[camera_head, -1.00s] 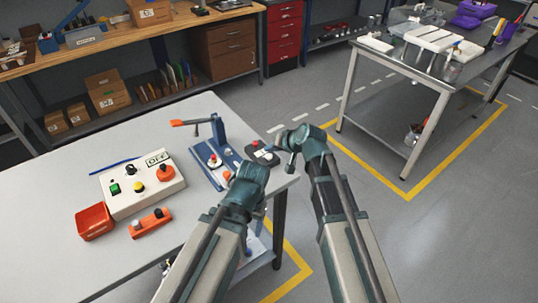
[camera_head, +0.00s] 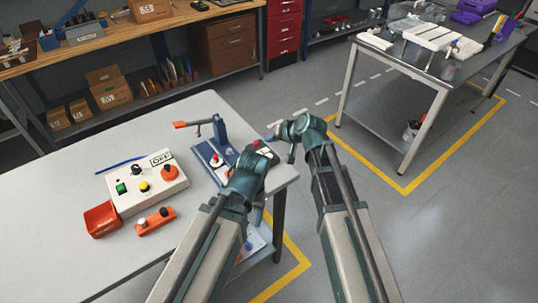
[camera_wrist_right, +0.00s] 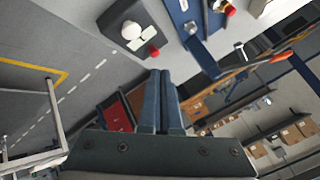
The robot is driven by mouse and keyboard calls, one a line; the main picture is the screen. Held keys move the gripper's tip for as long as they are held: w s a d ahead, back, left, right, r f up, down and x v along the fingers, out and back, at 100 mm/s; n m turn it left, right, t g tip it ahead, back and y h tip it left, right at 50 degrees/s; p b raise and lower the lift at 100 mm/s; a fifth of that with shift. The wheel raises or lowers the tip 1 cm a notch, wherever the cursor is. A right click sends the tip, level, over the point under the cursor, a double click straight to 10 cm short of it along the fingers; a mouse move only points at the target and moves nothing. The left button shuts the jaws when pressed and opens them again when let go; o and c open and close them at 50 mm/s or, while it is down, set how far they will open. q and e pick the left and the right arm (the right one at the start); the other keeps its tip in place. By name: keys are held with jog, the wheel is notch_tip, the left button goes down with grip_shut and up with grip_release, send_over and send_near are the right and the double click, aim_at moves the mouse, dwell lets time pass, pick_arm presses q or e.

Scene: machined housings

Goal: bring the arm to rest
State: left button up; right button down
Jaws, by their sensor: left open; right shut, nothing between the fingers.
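My right arm reaches up from the bottom of the head view. Its gripper (camera_head: 291,148) is by the table's right end, beside a dark box (camera_head: 262,149) with a red button. In the right wrist view the two blue-grey fingers of this gripper (camera_wrist_right: 160,75) lie together with nothing between them. The dark box also shows there (camera_wrist_right: 128,28), beyond the fingertips and apart from them. My left gripper (camera_head: 251,160) is at the table's right end, lower in the head view, partly hidden by its own wrist. It is open, and I see nothing held.
The pale table (camera_head: 90,240) carries a blue clamp fixture (camera_head: 218,150), a white control box (camera_head: 146,185), a red tray (camera_head: 102,220) and an orange part (camera_head: 154,222). A metal table (camera_head: 410,75) stands at the back right. Open grey floor lies right of my arms.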

dwell(0.3)
jog(key=s+d+f+n+g+h, duration=0.1)
jog(key=s+f+g+h, duration=0.1)
jog(key=s, duration=0.6)
jog(key=s+d+f+n+g+h, duration=0.2)
jog(key=s+h, duration=0.1)
jog(key=s, duration=0.6)
jog(key=s+d+f+n+g+h, duration=0.1)
jog(key=s+d+f+g+h, duration=0.1)
jog(key=s, duration=0.6)
jog(key=shift+s+d+f+g+h, duration=0.3)
jog(key=shift+s+g, duration=0.1)
jog(key=shift+g, duration=0.2)
